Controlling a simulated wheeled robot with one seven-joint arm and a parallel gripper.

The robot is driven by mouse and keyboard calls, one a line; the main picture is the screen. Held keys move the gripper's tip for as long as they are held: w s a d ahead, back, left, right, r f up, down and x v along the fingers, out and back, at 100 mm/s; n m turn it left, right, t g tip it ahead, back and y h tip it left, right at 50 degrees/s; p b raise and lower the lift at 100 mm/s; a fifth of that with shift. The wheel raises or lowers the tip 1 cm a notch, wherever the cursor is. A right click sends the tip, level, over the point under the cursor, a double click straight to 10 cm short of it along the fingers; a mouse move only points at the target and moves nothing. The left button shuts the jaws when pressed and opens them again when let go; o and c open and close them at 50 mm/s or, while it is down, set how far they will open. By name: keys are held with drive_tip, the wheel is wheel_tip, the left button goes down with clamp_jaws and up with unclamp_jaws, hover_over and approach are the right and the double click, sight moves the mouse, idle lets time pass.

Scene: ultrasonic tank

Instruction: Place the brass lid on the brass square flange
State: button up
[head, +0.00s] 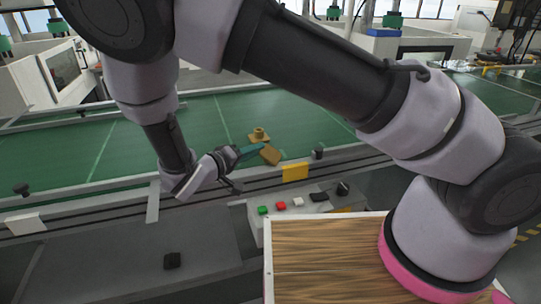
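The brass square flange (259,133) lies on the green conveyor belt, with a round raised neck at its middle. The brass lid (271,156) is a flat square plate, tilted, just in front of and slightly right of the flange in the picture. My gripper (262,149) reaches in from the left with teal fingers that meet the lid's upper left edge and appear shut on it. The fingertips are small here and the lid partly hides them. The lid is beside the flange, not over its neck.
The green belt (110,150) is clear to the left. A metal rail with a yellow block (295,172) runs along its near edge. A control panel with coloured buttons (281,206) and a wooden-topped surface (325,255) are nearer. My arm hides part of the belt.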

drive_tip(key=shift+x, duration=2.7)
drive_tip(key=shift+a+f, duration=0.1)
clamp_jaws()
